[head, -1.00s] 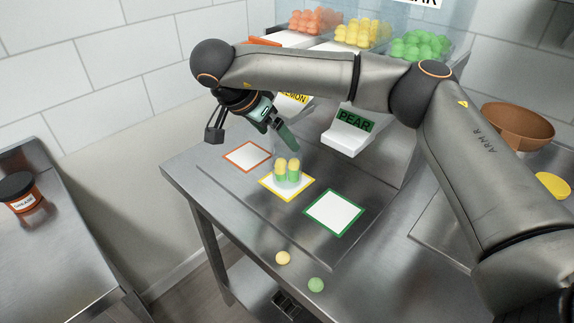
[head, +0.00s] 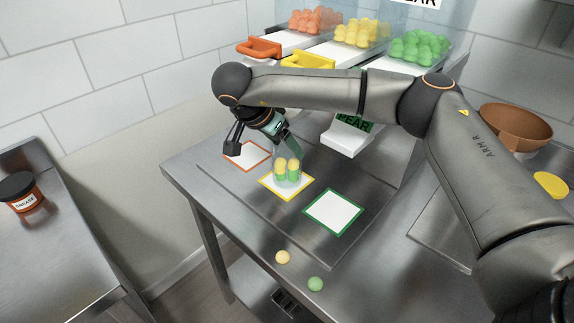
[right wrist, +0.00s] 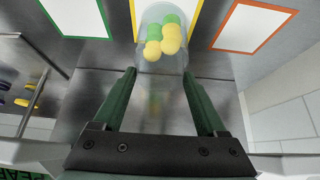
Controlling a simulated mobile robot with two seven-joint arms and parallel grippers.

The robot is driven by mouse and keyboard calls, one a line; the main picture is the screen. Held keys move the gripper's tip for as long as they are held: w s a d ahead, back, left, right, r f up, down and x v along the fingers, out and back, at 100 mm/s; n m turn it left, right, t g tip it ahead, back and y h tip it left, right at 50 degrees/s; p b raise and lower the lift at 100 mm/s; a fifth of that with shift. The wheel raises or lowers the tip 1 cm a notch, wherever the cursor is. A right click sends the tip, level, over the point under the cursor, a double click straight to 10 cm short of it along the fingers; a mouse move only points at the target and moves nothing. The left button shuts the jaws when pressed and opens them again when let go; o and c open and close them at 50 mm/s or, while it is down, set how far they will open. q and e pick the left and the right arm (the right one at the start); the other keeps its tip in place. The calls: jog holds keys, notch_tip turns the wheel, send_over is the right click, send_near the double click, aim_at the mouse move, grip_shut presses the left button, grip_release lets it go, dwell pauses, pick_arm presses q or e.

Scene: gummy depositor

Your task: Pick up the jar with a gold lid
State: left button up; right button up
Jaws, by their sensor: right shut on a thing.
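A clear jar (head: 288,175) with yellow and green gummies stands at the yellow-bordered square (head: 269,182). It shows between my fingers in the right wrist view (right wrist: 160,62), its gummies near the top edge. I see no gold lid on it. My right gripper (head: 289,150) reaches down over the jar from behind left; in the right wrist view the two green fingers (right wrist: 161,85) flank its clear wall and are shut on it. I cannot tell whether the jar is clear of the square. A flat yellow-gold disc (head: 551,185) lies at the far right. My left gripper is not in view.
Orange-bordered (head: 246,157) and green-bordered (head: 333,212) squares lie either side. A loose yellow gummy (head: 283,257) and green gummy (head: 316,284) lie near the front edge. Dispensers with a PEAR chute (head: 346,139) stand behind. A brown bowl (head: 516,124) and black-lidded jar (head: 20,193) stand farther off.

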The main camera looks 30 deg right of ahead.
grip_shut()
jog(key=shift+r, duration=0.15)
dwell(0.4)
jog(key=s+a+b, duration=0.1)
jog(key=s+a, duration=0.2)
jog(key=a, duration=0.5)
jog(key=s+a+r+b, duration=0.1)
jog(key=s+a, duration=0.2)
jog(key=a, duration=0.6)
jog(key=shift+r, duration=0.1)
